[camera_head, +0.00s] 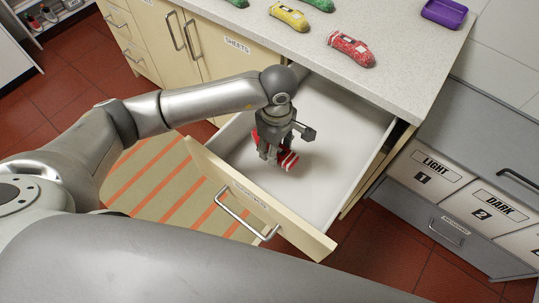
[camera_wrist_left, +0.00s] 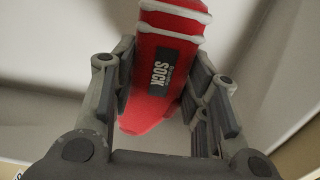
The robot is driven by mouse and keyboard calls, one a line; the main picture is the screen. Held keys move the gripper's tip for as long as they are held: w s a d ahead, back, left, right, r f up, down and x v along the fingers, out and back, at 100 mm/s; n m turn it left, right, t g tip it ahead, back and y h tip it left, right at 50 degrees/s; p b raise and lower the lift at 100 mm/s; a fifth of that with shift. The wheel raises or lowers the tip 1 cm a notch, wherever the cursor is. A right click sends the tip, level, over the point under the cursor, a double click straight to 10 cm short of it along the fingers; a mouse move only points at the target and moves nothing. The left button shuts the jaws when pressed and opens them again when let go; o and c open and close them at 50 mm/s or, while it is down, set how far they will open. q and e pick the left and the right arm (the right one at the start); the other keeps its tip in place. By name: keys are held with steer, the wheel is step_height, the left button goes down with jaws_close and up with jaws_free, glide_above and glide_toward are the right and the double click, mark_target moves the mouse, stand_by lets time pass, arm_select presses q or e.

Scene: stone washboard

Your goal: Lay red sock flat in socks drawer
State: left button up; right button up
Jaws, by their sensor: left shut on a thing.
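The red sock (camera_head: 289,161) has white stripes, and its "SOCK" label shows in the left wrist view (camera_wrist_left: 165,68). My left gripper (camera_head: 271,155) is shut on it, with one finger on each side of the sock. The gripper points down inside the open drawer (camera_head: 330,120), which has a pale, bare interior and a cream front with a metal handle. The sock is low over the drawer floor; I cannot tell whether it touches. The gripper hides part of the sock in the head view. My right gripper is not in view.
The speckled counter (camera_head: 400,50) above the drawer holds a red bundle (camera_head: 351,49), a yellow bundle (camera_head: 289,17), green ones and a purple tray (camera_head: 444,12). The drawer floor around the sock is clear. Grey cabinets with LIGHT and DARK bins (camera_head: 430,172) stand at right.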

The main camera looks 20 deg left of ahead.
arm_select(q)
steer(key=shift+w+a+f, duration=0.1)
steer(key=shift+a+f, duration=0.2)
steer(key=shift+f, duration=0.15)
steer(key=f+b, duration=0.1)
steer(key=f, duration=0.1)
steer(key=a+f+b, duration=0.1)
steer(key=shift+a+f, duration=0.15)
steer(key=shift+f, duration=0.25)
steer(key=shift+w+f, duration=0.1)
steer(key=shift+f, duration=0.3)
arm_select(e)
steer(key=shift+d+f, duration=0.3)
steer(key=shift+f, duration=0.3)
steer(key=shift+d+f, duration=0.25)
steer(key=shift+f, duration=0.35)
arm_select(q)
steer(key=shift+b, duration=0.3)
steer(key=o, duration=0.9)
steer(key=shift+c, duration=0.2)
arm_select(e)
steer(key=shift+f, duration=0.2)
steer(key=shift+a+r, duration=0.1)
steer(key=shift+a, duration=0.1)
